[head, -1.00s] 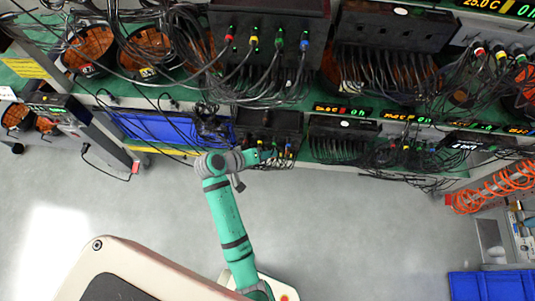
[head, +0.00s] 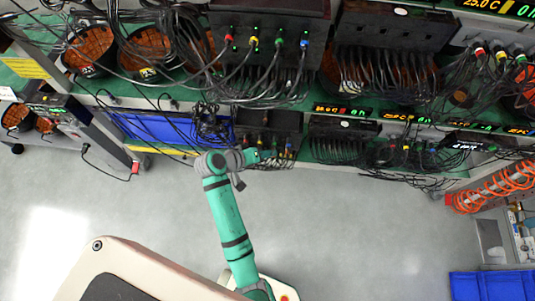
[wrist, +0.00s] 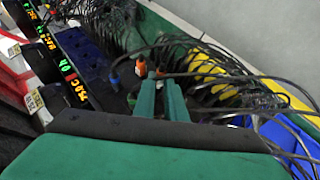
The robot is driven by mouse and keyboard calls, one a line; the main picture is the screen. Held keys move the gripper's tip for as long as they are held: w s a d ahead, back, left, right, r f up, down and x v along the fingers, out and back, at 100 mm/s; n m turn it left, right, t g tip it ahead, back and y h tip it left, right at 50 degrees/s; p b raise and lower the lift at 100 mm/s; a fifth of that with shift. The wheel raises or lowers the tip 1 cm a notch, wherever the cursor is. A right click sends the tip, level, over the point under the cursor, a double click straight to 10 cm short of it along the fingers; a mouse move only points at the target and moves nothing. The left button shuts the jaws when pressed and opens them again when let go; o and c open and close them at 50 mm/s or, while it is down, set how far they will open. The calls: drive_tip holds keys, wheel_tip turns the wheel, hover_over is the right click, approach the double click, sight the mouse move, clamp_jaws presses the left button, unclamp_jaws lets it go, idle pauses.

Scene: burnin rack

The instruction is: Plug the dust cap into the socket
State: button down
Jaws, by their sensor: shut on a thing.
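My gripper (head: 268,155) is at the front of a dark lower-shelf unit (head: 268,122) in the head view. In the wrist view my gripper's two green fingers (wrist: 161,84) point away toward the row of plugs, shut on a small piece taken as the dust cap, mostly hidden between the tips. An orange piece (wrist: 157,74) shows just beyond the tips; I cannot tell whether it is the cap or a plug. Another orange plug (wrist: 141,68) and a blue plug (wrist: 114,71) are close by on the left. The socket itself cannot be made out.
Black cables (wrist: 215,75) hang close to the right of the fingers in the wrist view. Above, a larger dark unit (head: 270,22) carries red, yellow, green and blue plugs. A blue bin (head: 165,127) lies left of the lower unit. The grey floor (head: 350,230) in front is clear.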

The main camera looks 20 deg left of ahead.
drive_tip(key=shift+w+a, duration=0.25)
drive_tip(key=shift+w, duration=0.65)
drive_tip(key=c, duration=1.7)
unclamp_jaws()
drive_tip(key=v, duration=1)
drive_tip(key=shift+s+a+r, duration=0.2)
drive_tip(key=shift+s+a, duration=0.1)
